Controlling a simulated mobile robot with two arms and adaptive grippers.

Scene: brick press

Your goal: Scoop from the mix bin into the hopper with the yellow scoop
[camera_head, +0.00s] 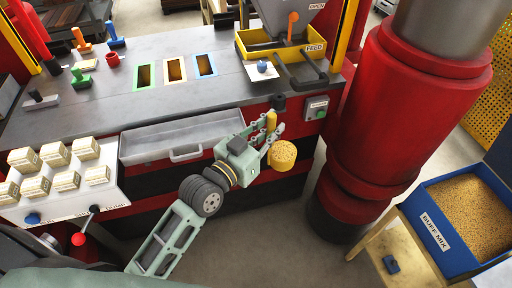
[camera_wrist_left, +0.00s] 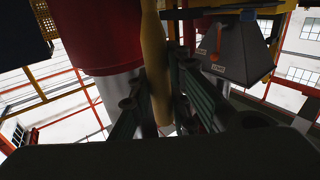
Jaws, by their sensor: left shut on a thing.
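My left gripper (camera_head: 272,130) is shut on the handle of the yellow scoop (camera_head: 282,155), in front of the press table. The scoop's round bowl shows a speckled, grainy yellow face, which looks like mix. In the left wrist view the handle (camera_wrist_left: 155,65) runs upright between the fingers; the bowl is not clear there. The blue mix bin (camera_head: 431,232), labelled BUFF MIX, holds grainy mix and stands at the lower right, well apart from the scoop. The grey hopper (camera_head: 285,14) is at the top, above a yellow tray marked FEED (camera_head: 315,48). My right gripper is not in view.
A thick red column (camera_head: 415,100) stands between the table and the mix bin. A grey drawer (camera_head: 180,137) and a panel with several pale bricks (camera_head: 58,155) lie left of the gripper. Coloured frames (camera_head: 175,70) and small tools lie on the table.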

